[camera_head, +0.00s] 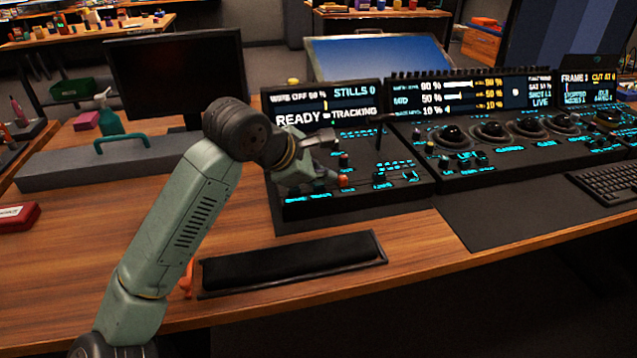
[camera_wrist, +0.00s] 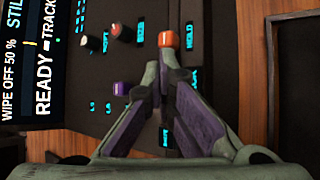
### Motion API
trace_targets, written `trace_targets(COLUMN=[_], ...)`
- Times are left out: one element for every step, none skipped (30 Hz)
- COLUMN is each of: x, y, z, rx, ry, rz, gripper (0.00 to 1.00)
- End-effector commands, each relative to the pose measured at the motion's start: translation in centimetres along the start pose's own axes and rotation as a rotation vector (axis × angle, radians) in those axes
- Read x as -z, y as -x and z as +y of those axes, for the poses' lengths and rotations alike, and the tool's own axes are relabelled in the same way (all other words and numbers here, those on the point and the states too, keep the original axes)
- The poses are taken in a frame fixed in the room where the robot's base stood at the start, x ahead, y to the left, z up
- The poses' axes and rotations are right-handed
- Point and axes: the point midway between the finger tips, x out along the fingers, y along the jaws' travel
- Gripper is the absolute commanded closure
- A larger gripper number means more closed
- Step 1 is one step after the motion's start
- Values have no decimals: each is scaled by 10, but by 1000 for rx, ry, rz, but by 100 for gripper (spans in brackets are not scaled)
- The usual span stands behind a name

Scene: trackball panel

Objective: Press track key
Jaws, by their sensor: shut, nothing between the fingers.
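My gripper (camera_head: 298,172) is shut and empty, low over the left control panel (camera_head: 405,190). In the wrist view its fingertips (camera_wrist: 160,72) point at the panel, just short of an orange-topped knob (camera_wrist: 167,40). This orange knob also shows in the head view (camera_head: 344,181), to the right of the gripper. I cannot tell whether the fingertips touch the panel. A HOLD label (camera_wrist: 190,40) is beside the orange knob. I cannot pick out the track key for sure; part of the panel's near row is hidden by the fingers. The panel's screen (camera_head: 322,108) reads READY and TRACKING.
An upright lever (camera_head: 379,135) rises at right. A black padded rest (camera_head: 290,262) lies in front. A trackball panel (camera_head: 500,150) is to the right.

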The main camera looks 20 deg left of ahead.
Motion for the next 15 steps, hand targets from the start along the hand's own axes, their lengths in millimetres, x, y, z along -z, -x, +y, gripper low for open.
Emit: trace_targets(x=[0,0,0,0,0,0,-1,-1,-2,-3,-4,-5,-6,-7,-8], y=[0,0,0,0,0,0,1,2,3,4,5,7,8,10,11], z=[0,0,0,0,0,0,1,1,2,3,4,5,6,7,8], rx=[2,2,2,2,2,2,2,2,2,2,2,2,2,1,1], ry=[1,1,1,1,1,0,0,0,0,0,0,0,-1,-1,-1], rz=[1,1,1,1,1,1,1,1,1,1,1,1,1,1,1], gripper=[100,100,100,100,100,100,100,100,100,100,100,100,100,100,100])
